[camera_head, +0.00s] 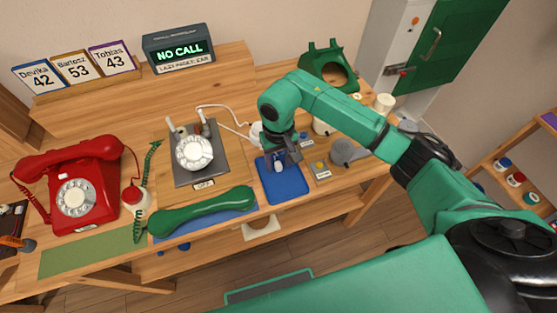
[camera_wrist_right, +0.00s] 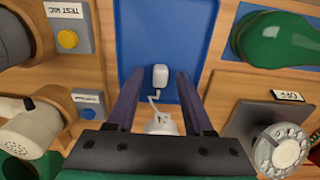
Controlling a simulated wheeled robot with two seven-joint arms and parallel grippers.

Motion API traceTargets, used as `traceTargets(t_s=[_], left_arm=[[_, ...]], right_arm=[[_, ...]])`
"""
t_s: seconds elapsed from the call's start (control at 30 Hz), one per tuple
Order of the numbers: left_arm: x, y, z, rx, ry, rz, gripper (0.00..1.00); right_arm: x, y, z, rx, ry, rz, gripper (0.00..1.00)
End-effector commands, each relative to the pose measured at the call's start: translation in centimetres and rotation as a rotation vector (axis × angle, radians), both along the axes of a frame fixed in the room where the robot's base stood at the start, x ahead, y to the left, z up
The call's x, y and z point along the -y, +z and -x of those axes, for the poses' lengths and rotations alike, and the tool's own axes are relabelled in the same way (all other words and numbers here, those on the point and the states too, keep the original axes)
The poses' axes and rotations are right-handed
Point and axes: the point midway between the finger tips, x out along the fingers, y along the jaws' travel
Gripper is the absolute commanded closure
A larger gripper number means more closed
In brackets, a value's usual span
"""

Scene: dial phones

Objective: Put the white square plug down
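The white plug (camera_wrist_right: 160,76) shows over the blue tray (camera_wrist_right: 141,40) in the right wrist view, with a short white cord running back from it. It seems to rest on the tray floor. My right gripper (camera_wrist_right: 159,80) is open, with one dark finger on each side of the plug and a gap to both. In the head view the right gripper (camera_head: 286,158) is low over the blue tray (camera_head: 288,188), and the plug (camera_head: 278,167) shows just below it. My left gripper is not in view.
A green handset (camera_head: 203,212) lies left of the tray. A white-dial phone (camera_head: 194,152) on a grey base stands behind it, and a red phone (camera_head: 75,190) is at far left. A microphone (camera_head: 343,151) and button boxes (camera_head: 320,170) stand close on the right.

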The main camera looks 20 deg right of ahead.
Motion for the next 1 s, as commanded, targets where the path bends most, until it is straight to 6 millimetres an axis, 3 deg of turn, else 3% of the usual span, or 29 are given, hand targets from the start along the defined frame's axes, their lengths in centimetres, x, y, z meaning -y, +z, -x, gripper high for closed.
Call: traceTargets(t_s=[0.37,0.8,1.0], left_arm=[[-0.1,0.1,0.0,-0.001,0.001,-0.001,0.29],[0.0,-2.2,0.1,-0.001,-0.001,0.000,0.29],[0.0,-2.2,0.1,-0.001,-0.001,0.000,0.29]], right_arm=[[0.0,0.9,-0.1,0.003,0.000,-0.001,0.49],[0.0,11.2,-0.1,0.005,-0.001,0.000,0.49],[0.0,12.4,0.0,0.000,-0.001,0.000,0.49]])
